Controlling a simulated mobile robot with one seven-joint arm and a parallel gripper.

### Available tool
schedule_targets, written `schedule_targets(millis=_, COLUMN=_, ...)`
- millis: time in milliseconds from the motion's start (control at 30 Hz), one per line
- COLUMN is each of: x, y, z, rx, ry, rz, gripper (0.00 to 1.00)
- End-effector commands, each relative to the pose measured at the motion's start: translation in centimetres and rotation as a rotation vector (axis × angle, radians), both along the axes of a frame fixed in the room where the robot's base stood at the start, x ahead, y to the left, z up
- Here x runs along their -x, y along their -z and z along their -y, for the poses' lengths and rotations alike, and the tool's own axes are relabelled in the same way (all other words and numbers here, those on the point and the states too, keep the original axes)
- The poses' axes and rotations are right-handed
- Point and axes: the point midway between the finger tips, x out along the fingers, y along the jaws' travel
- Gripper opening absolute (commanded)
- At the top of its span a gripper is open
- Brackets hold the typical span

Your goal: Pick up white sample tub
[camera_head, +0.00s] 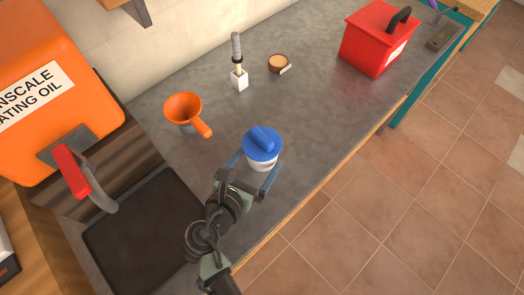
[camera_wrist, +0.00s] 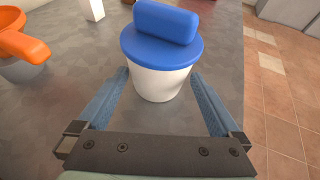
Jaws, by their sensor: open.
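The white sample tub (camera_head: 262,164) stands upright on the grey worktop, with a blue lid (camera_head: 263,143) that has a raised bar handle. In the wrist view the tub (camera_wrist: 159,82) is just ahead of my gripper, with its blue lid (camera_wrist: 162,42) above. My gripper (camera_head: 254,169) is open, its two blue fingers spread on either side of the tub. In the wrist view the open gripper (camera_wrist: 160,92) shows a finger at the tub's left and one at its right. I see no clear contact with the tub.
An orange funnel (camera_head: 183,108) is left of the tub. A white block with a handle (camera_head: 239,78), a small round dish (camera_head: 278,63) and a red box (camera_head: 378,40) stand farther back. The worktop (camera_head: 310,105) right of the tub is clear.

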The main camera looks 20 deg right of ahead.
Motion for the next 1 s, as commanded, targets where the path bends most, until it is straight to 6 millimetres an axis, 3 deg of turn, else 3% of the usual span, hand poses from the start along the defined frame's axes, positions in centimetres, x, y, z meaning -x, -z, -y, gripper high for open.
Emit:
schedule_targets(millis=233, x=-2.2, y=1.6, z=2.4, rx=-0.001, ry=0.003, rz=0.000, gripper=1.00)
schedule_targets(millis=533, x=-2.5, y=1.7, z=2.8, rx=-0.001, ry=0.001, rz=0.000, gripper=1.00)
schedule_targets(millis=1000, x=-2.6, y=1.6, z=2.7, rx=0.000, ry=0.001, rz=0.002, gripper=0.18)
